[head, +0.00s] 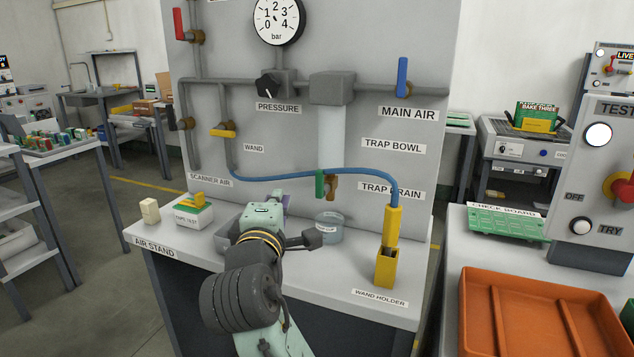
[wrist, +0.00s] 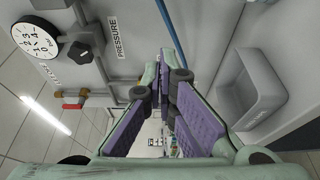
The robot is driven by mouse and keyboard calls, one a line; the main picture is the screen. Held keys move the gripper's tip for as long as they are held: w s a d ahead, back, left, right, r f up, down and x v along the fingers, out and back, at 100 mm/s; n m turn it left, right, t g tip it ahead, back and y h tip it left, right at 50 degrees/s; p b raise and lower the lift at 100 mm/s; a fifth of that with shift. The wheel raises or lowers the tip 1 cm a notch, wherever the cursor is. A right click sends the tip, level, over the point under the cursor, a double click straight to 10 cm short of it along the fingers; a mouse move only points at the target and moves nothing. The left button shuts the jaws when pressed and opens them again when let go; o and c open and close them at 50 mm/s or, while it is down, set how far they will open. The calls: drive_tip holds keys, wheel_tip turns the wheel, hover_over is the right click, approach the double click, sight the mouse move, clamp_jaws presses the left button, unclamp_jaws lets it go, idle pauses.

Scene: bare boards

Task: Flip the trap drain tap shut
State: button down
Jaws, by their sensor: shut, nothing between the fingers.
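The trap drain tap shows in the head view as a green lever (head: 320,184) hanging straight down beside a brass body (head: 332,187), under the clear trap bowl (head: 332,135). The TRAP DRAIN label (head: 390,191) is to its right. My gripper (head: 285,199) is in front of the panel, left of the lever and a little lower, apart from it. In the wrist view its purple fingers (wrist: 166,88) are shut with nothing between them. I cannot make out the tap in the wrist view.
A clear cup (head: 329,228) stands below the tap. The blue hose (head: 290,171) crosses the panel near the lever to the yellow wand (head: 392,226) in its holder. A grey bin (wrist: 257,88) is beside my fingers in the wrist view. A tape box (head: 193,213) stands left.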

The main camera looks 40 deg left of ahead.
sight(322, 182)
drive_tip(key=p+x, duration=0.3)
drive_tip(key=x, duration=0.7)
drive_tip(key=shift+w+d+p, duration=0.2)
drive_tip(key=shift+w+d, duration=0.05)
drive_tip(key=shift+d, duration=0.7)
drive_tip(key=shift+w+d+p, duration=0.2)
drive_tip(key=shift+d, duration=0.8)
drive_tip(key=shift+w, duration=0.1)
drive_tip(key=shift+d+r+m, duration=0.1)
drive_tip(key=shift+m, duration=0.2)
drive_tip(key=shift+b, duration=0.3)
